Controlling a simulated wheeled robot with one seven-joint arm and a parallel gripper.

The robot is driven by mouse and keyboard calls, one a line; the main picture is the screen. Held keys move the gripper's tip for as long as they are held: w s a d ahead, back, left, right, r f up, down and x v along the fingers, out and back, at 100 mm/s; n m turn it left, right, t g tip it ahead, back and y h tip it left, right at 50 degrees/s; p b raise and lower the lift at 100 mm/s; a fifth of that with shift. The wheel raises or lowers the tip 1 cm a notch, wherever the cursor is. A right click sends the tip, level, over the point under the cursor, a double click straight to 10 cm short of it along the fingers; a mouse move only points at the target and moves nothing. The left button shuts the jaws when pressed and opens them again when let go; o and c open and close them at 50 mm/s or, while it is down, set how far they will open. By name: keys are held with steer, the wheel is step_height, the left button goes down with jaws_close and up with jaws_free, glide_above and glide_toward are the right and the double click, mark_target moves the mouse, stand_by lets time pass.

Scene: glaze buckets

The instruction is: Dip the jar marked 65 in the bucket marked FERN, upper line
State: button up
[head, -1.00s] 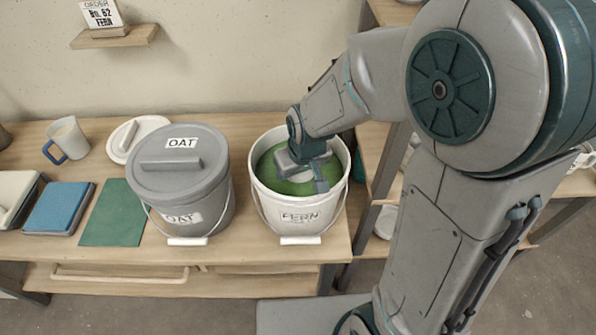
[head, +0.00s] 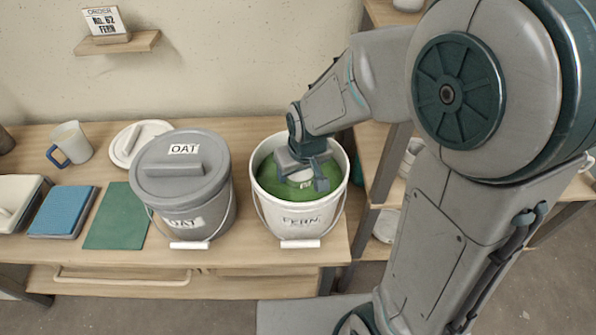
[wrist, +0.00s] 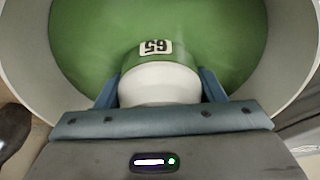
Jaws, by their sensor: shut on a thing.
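The white bucket marked FERN (head: 270,207) stands open on the bench, with green glaze (head: 265,175) inside. My gripper (head: 303,178) points down inside its mouth. In the wrist view my gripper (wrist: 160,88) is shut on the jar (wrist: 160,82), one finger at each side. The jar is white near the fingers and green beyond. A label reading 65 (wrist: 155,47), upside down in the picture, shows beside the green part. Green glaze lies around the jar; I cannot tell how deep it sits or where its lines are.
A grey lidded bucket marked OAT (head: 180,190) stands close left of the FERN bucket. A green mat (head: 115,215), a blue block (head: 63,210), a mug (head: 72,143) and a white lid (head: 128,150) lie further left. Shelving stands right.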

step_height(320, 180, up, 7)
steer(key=p, duration=0.4)
steer(key=shift+p, duration=0.3)
stand_by(1.5)
step_height(320, 180, up, 8)
steer(key=p, duration=0.5)
steer(key=shift+f+p, duration=0.2)
steer(key=shift+p, duration=0.15)
